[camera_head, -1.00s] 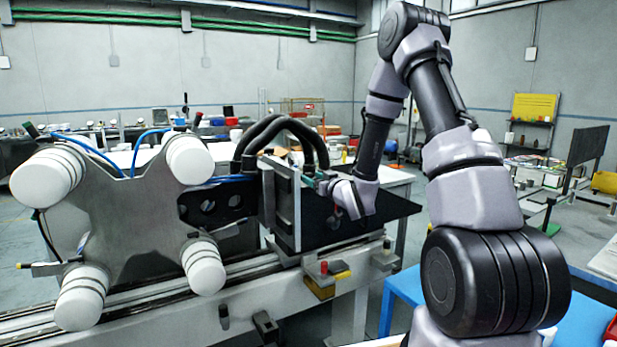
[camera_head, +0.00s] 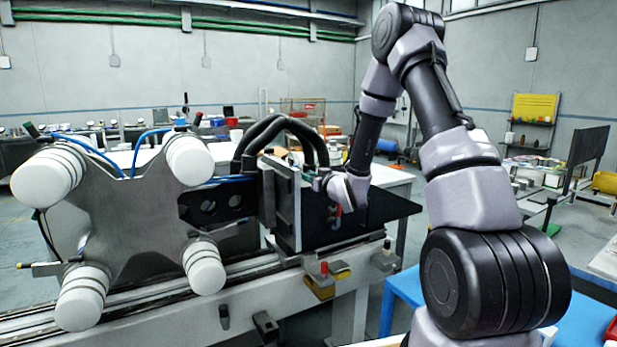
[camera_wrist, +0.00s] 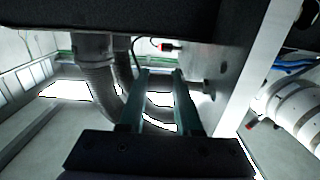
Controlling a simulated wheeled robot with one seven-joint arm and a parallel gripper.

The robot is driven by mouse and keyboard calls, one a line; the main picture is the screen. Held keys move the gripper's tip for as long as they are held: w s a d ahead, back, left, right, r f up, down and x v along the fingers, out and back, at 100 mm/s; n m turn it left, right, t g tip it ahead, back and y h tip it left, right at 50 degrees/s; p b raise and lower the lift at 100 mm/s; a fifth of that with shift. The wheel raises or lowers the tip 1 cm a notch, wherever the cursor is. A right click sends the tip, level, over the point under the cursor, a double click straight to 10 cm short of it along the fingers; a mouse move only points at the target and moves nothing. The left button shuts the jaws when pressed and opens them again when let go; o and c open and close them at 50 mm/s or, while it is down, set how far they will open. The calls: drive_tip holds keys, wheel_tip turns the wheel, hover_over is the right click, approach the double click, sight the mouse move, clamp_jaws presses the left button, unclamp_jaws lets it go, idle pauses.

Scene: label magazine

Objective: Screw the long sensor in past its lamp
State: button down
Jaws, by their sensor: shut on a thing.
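My gripper (camera_wrist: 162,72) shows two greenish fingers with a narrow gap, reaching in beside a grey plate (camera_wrist: 232,75) in the wrist view. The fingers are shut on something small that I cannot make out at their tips. A small red and black fitting (camera_wrist: 171,46) with a thin dark cable shows beyond the tips. A short metal stub (camera_wrist: 208,86) sticks out of the plate, right of the fingers. I cannot tell which of these is the long sensor, and no lit lamp can be made out. In the head view my gripper (camera_head: 316,181) is at the right side of the upright plate (camera_head: 284,208).
Thick black hoses (camera_head: 272,132) arch just behind the plate and show close beyond the fingers in the wrist view (camera_wrist: 100,70). A dark body (camera_wrist: 150,14) hangs across the top of that view. A cross-shaped frame with white cylinders (camera_head: 128,215) stands left on the rail.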

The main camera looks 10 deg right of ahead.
drive_tip(key=shift+g+h, duration=0.3)
drive_tip(key=shift+g, duration=0.7)
drive_tip(key=c, duration=0.6)
unclamp_jaws()
drive_tip(key=v, duration=1)
drive_tip(key=shift+s, duration=0.35)
drive_tip(key=shift+d, duration=0.15)
